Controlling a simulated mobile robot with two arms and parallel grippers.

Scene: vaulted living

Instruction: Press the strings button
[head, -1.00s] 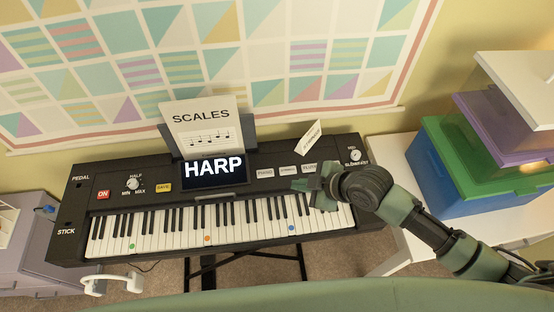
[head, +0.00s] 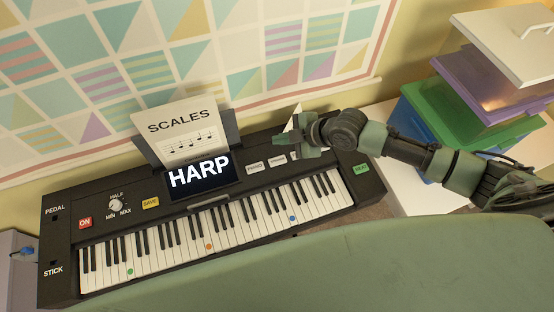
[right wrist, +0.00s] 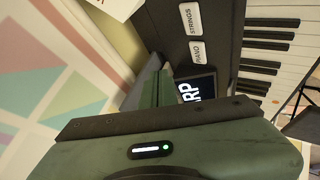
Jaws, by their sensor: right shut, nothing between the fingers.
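The strings button (head: 278,160) is a small white button on the black keyboard's (head: 60,230) panel, between the piano button (head: 255,167) and another button partly hidden by my right gripper. In the right wrist view, the strings button (right wrist: 190,17) reads "STRINGS", above the piano button (right wrist: 197,51). The keyboard screen (head: 198,176) reads "HARP". My right gripper (head: 298,141) is shut and empty, above the panel's back part, just behind and right of the strings button. It shows in the right wrist view (right wrist: 157,85). My left gripper is not in view.
A "SCALES" sheet (head: 180,130) stands behind the screen. A white card (head: 294,116) stands behind my right gripper. Stacked bins (head: 480,100) stand on a white table at the right. A green rounded surface (head: 350,265) fills the front.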

